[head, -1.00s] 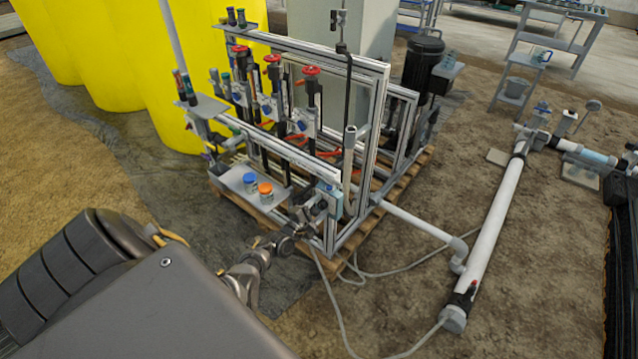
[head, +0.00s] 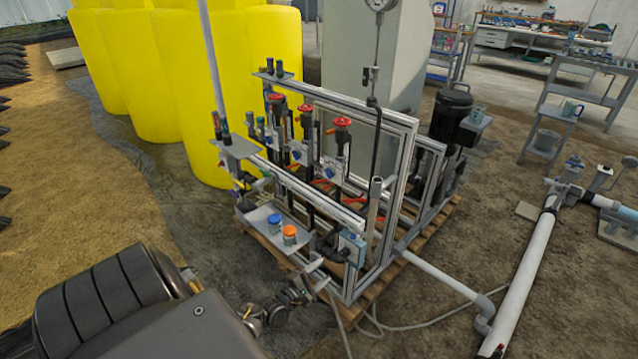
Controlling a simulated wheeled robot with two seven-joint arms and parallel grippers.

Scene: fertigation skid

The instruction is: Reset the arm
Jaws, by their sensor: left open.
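My left arm comes in from the lower left. Its gripper (head: 318,277) is at the front lower corner of the fertigation skid (head: 405,205), just below and right of a small grey shelf (head: 262,218). The jaws are small in this view and look open, with nothing seen between them. I cannot tell whether the gripper touches the skid frame. A blue-lidded jar (head: 274,222) and an orange-lidded jar (head: 290,235) stand on the shelf, apart from the gripper. My right gripper is not in view.
The skid stands on a wooden pallet (head: 262,243), with red-handled valves (head: 342,122) on its frame. Yellow tanks (head: 215,100) stand behind at left. A white pipe (head: 528,275) and a hose lie on the right.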

